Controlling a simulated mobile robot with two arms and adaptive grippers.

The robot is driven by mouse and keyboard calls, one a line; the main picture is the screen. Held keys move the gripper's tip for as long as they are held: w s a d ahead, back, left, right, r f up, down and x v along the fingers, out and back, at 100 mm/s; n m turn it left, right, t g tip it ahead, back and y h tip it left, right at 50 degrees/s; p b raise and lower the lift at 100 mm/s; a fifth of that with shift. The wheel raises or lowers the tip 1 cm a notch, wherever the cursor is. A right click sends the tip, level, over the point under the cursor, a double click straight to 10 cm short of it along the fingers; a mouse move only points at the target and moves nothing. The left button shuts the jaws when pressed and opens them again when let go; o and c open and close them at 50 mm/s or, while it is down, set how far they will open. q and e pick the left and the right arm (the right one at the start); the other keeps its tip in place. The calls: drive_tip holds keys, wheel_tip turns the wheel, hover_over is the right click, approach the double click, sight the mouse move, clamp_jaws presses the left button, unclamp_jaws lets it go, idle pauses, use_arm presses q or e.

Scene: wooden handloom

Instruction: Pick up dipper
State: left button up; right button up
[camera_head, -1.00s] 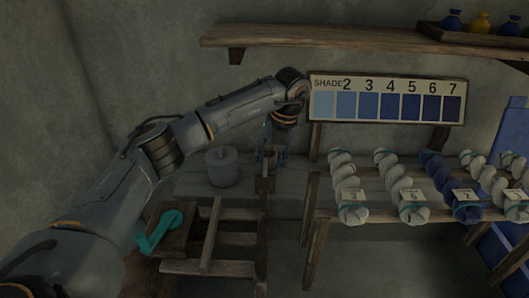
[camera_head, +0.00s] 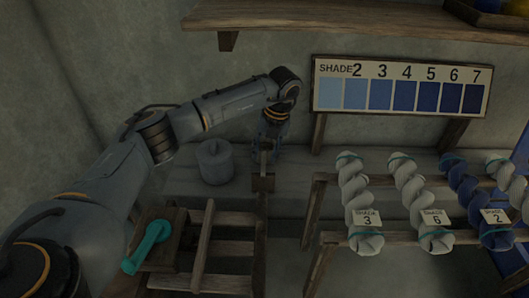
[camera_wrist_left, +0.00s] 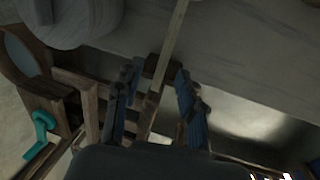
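My left gripper (camera_head: 268,148) reaches down over the grey bench, right of a grey lidded pot (camera_head: 215,163). In the left wrist view its two blue-grey fingers (camera_wrist_left: 153,95) stand apart, so it is open. A thin pale wooden stick (camera_wrist_left: 176,38), which looks like the dipper's handle, runs down into the gap between the fingers. A small brown wooden block (camera_head: 263,183) shows just below the fingers in the head view. I cannot tell whether it belongs to the dipper. The dipper's far end is not clear. My right gripper is not in view.
A wooden frame with a teal crank (camera_head: 150,245) stands in front of the bench. A rack at the right holds twisted skeins (camera_head: 358,200) with number tags. A shade board (camera_head: 400,88) stands behind, under a wall shelf (camera_head: 350,20).

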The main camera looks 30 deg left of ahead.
sight(264, 164)
use_arm(q)
drive_tip(key=f, duration=0.3)
drive_tip(key=f+p, duration=0.1)
drive_tip(key=shift+s+f, duration=0.15)
drive_tip(key=shift+s, duration=0.15)
drive_tip(key=shift+a+f, duration=0.15)
drive_tip(key=shift+f, duration=0.4)
drive_tip(key=c, duration=0.3)
clamp_jaws()
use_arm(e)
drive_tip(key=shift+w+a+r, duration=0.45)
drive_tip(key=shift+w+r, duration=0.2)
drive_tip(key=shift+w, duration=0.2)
